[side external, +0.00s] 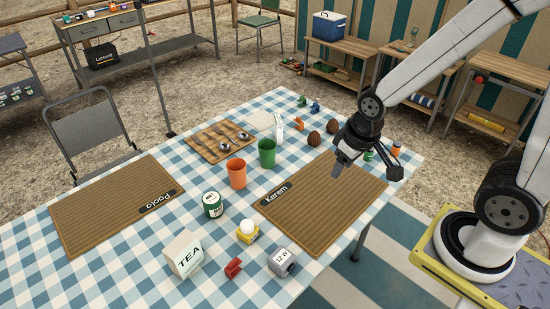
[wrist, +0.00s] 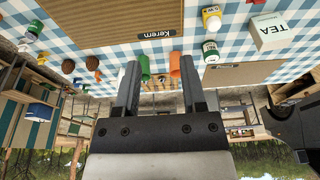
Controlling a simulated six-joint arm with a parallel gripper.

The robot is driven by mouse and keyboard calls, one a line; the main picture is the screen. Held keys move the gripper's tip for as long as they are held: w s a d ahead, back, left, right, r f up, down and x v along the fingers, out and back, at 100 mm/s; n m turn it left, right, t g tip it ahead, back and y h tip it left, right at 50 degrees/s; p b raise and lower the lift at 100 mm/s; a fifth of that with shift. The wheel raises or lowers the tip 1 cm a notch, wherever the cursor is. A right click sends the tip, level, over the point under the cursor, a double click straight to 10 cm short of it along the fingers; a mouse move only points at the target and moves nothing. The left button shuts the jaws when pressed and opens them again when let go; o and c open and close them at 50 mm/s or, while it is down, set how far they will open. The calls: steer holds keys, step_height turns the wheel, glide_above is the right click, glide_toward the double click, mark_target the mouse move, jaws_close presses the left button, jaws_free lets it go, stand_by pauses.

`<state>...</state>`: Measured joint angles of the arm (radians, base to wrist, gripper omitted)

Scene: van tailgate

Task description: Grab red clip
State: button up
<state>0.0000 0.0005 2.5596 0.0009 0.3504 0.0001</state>
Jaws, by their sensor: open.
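The red clip (side external: 233,268) lies on the checked tablecloth near the table's front edge in the side view, between the TEA box (side external: 184,254) and a grey block marked 12 W (side external: 282,263). My gripper (side external: 367,168) is open and empty, above the right part of the brown mat labelled Kerem (side external: 335,205), well apart from the clip. In the wrist view my gripper's fingers (wrist: 160,70) are spread with nothing between them. I cannot make out the red clip clearly in the wrist view.
Small clips and brown eggs are at the back. The Paola mat (side external: 112,210) is bare.

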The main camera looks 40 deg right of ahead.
steer(key=m+g+y, duration=0.4)
steer(key=m+y, duration=1)
steer(key=m, duration=0.3)
glide_toward(233, 261)
steer(key=x, duration=0.5)
steer(key=shift+r, duration=0.1)
steer(key=shift+x, duration=1.3)
steer(key=shift+h, duration=0.3)
steer(key=shift+x, duration=2.6)
